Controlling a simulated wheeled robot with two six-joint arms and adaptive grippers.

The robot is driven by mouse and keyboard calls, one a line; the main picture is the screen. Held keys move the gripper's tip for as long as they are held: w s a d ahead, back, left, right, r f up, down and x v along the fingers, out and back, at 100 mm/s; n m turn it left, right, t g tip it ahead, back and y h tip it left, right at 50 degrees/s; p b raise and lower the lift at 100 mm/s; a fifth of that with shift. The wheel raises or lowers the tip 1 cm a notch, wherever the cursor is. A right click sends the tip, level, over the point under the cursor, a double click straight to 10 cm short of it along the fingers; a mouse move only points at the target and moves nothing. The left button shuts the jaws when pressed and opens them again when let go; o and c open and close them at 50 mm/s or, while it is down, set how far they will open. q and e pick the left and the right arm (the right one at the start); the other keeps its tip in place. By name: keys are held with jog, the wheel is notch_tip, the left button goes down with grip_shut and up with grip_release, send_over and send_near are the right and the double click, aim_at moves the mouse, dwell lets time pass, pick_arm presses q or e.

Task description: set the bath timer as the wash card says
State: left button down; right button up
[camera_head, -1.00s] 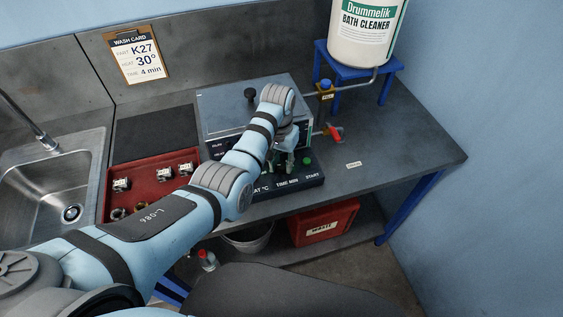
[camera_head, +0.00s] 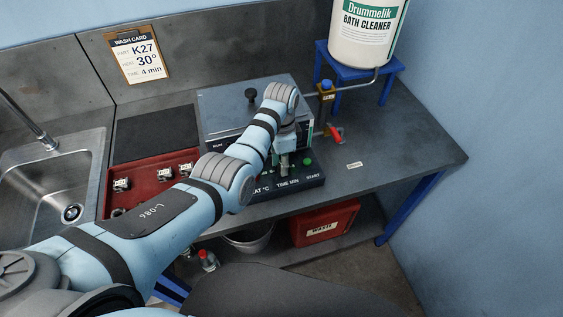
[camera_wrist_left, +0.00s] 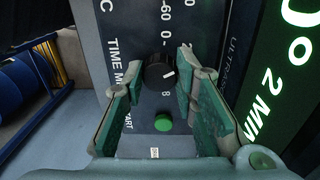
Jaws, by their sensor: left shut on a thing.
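The wash card (camera_head: 136,58) on the back wall reads K27, heat 30°, time 4 min. The bath (camera_head: 222,105) stands on the bench with its control panel (camera_head: 262,195) in front. My left gripper (camera_head: 283,172) is at the panel above the TIME MIN label, shut on the black timer knob (camera_wrist_left: 158,74), which has a white pointer mark. In the head view the gripper hides the knob. The green display (camera_wrist_left: 272,75) in the left wrist view shows "2 MIN", cut off at the edge. The green start button (camera_head: 307,161) sits right of the gripper. My right gripper is out of view.
A red tray (camera_head: 150,171) with small parts lies left of the bath, beside the sink (camera_head: 45,175). A red-handled valve (camera_head: 336,134) and the bath cleaner drum (camera_head: 362,35) stand to the right. The right end of the bench is mostly clear.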

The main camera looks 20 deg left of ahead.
pick_arm(q)
jog(key=m, duration=0.5)
jog(key=shift+d+f, duration=0.1)
jog(key=shift+d, duration=0.05)
jog(key=shift+s+m, duration=0.1)
jog(key=shift+m, duration=0.2)
jog(key=c, duration=1.3)
grip_release()
jog(key=shift+d, duration=0.1)
jog(key=shift+w+r, duration=0.2)
jog(key=shift+r, duration=0.2)
notch_tip(320, 180, up, 7)
jog(key=shift+w+f, duration=0.1)
jog(key=shift+f, duration=0.05)
